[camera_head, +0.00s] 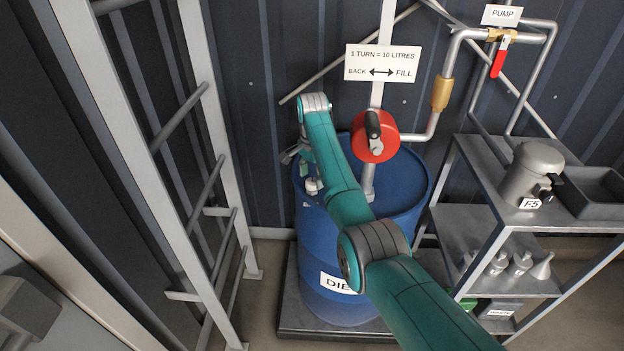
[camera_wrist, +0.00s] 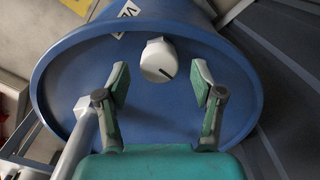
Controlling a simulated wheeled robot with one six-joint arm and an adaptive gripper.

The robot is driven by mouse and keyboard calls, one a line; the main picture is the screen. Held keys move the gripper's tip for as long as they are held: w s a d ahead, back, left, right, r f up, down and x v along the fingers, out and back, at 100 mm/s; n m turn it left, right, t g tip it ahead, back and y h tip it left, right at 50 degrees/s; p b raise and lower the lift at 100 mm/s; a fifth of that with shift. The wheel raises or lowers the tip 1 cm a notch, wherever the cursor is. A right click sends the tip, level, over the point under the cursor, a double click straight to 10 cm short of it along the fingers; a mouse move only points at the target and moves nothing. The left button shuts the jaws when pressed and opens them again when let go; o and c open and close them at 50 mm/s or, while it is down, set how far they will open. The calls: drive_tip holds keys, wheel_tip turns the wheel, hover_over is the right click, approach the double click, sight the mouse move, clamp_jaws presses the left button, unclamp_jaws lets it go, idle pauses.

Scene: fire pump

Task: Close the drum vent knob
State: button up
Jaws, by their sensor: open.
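The blue drum (camera_head: 405,190) stands upright on a dark low platform. In the wrist view its blue top (camera_wrist: 75,85) fills much of the picture. The drum vent knob (camera_wrist: 158,60) is a round, light grey knob with a dark line on its face. It sits on the drum top near the rim. My gripper (camera_wrist: 160,82) is open, with one finger on each side of the knob's near edge and clear gaps between. In the head view my gripper (camera_head: 300,160) is over the left part of the drum top, partly hidden by my arm.
A red hand pump (camera_head: 374,136) with a black handle stands on the drum. Its pipe runs to a red-handled valve (camera_head: 500,60). A grey shelf (camera_head: 465,225) with a canister (camera_head: 530,175) is at right. A ladder (camera_head: 215,110) stands at left, close to the drum.

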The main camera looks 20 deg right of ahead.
sight(312, 181)
wheel_tip(312, 181, up, 11)
drive_tip(key=shift+f, duration=0.15)
idle(0.4)
